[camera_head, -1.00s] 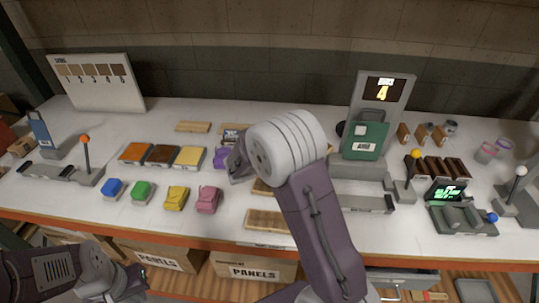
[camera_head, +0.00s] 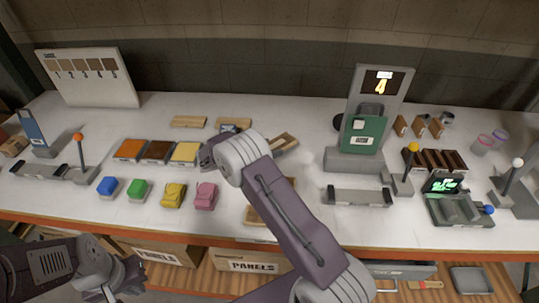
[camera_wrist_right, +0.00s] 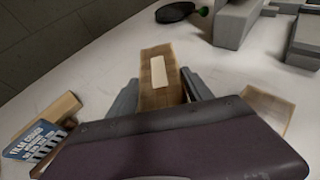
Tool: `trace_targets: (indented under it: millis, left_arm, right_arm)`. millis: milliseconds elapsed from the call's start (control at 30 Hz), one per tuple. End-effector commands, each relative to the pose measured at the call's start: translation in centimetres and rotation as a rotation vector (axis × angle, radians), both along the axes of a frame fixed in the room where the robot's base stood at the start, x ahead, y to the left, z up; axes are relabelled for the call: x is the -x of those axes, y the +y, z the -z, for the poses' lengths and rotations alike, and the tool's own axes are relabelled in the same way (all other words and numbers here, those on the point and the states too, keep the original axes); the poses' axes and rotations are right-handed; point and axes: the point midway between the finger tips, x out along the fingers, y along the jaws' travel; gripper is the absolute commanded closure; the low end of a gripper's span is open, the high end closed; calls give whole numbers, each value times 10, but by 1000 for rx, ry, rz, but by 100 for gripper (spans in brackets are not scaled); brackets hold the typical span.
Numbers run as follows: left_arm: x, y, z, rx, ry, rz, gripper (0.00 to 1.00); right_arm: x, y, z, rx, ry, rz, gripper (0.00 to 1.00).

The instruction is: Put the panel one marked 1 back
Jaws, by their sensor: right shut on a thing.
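My right gripper (camera_wrist_right: 160,80) is shut on a light-brown wooden panel (camera_wrist_right: 158,62) with a pale blank-looking label; I can read no number on it. In the head view this panel (camera_head: 285,142) sticks out to the right of my right wrist, which hides the fingers. It looks raised above the table, but the height is hard to tell. Other wooden panels lie flat: one at the back (camera_head: 188,122), one near the blue card (camera_head: 236,123), and one partly behind my arm (camera_head: 257,215). My left gripper (camera_head: 125,278) hangs low at the front left, empty; its jaw opening is unclear.
A sample board (camera_head: 90,90) with numbered brown swatches stands at the back left. Coloured blocks and pads lie left of my right arm. A grey stand (camera_head: 381,100) with a display reading 4 and a green card rises right of centre. Free table lies between panel and stand.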

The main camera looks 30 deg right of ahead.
Motion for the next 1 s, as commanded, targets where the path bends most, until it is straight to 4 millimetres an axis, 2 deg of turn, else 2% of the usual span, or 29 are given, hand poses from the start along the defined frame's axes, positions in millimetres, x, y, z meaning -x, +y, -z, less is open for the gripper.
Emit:
trace_targets:
  millis: [100, 200, 633, 667, 700, 733, 1000]
  left_arm:
    - [0, 0, -2, 0, 0, 0, 100]
    - [0, 0, -2, 0, 0, 0, 100]
    - [0, 0, 3, 0, 0, 0, 100]
    - [0, 0, 2, 0, 0, 0, 100]
    - [0, 0, 2, 0, 0, 0, 100]
    - [0, 0, 2, 0, 0, 0, 100]
    - [0, 0, 2, 0, 0, 0, 100]
  right_arm:
    - [1, 0, 24, 1, 6, 0, 85]
    - [0, 0, 34, 0, 2, 0, 85]
    - [0, 0, 42, -1, 1, 0, 85]
    - [0, 0, 41, -1, 1, 0, 33]
    - [0, 0, 41, -2, 2, -1, 22]
    - [1, 0, 41, -2, 2, -1, 19]
    - [2, -1, 42, -3, 5, 3, 19]
